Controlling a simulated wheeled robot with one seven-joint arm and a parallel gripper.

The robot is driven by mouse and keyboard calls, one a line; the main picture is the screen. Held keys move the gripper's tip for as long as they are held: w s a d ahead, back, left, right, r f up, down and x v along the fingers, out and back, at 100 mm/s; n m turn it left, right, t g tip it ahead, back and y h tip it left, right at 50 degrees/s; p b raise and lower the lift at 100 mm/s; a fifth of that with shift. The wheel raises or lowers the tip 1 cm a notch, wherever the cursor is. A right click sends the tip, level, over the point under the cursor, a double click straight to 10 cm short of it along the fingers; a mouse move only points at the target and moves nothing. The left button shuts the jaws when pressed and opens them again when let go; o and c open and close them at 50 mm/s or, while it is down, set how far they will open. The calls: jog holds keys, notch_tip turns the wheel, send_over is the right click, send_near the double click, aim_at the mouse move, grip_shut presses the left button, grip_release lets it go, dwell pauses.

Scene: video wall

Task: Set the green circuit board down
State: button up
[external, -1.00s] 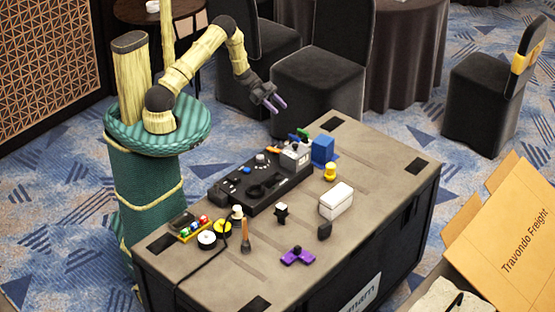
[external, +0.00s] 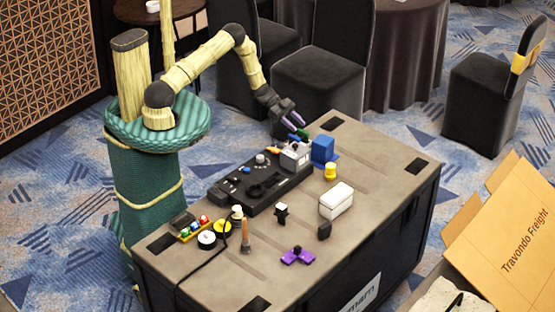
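I see nothing between the fingers, and contact with the board cannot be made out.
A white box (external: 336,200) and a purple piece (external: 297,257) stand nearer the front. The case top (external: 385,165) is clear at right.

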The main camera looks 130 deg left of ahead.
aim_at(301, 131)
jog(key=x, duration=0.1)
jog(key=p+x, duration=0.1)
jog(key=x, duration=0.2)
jog(key=shift+w+d+r, duration=0.1)
jog(key=shift+w+d, duration=0.1)
jog(key=shift+d, duration=0.15)
jog(key=shift+w+f, duration=0.25)
jog(key=shift+w, duration=0.15)
grip_shut()
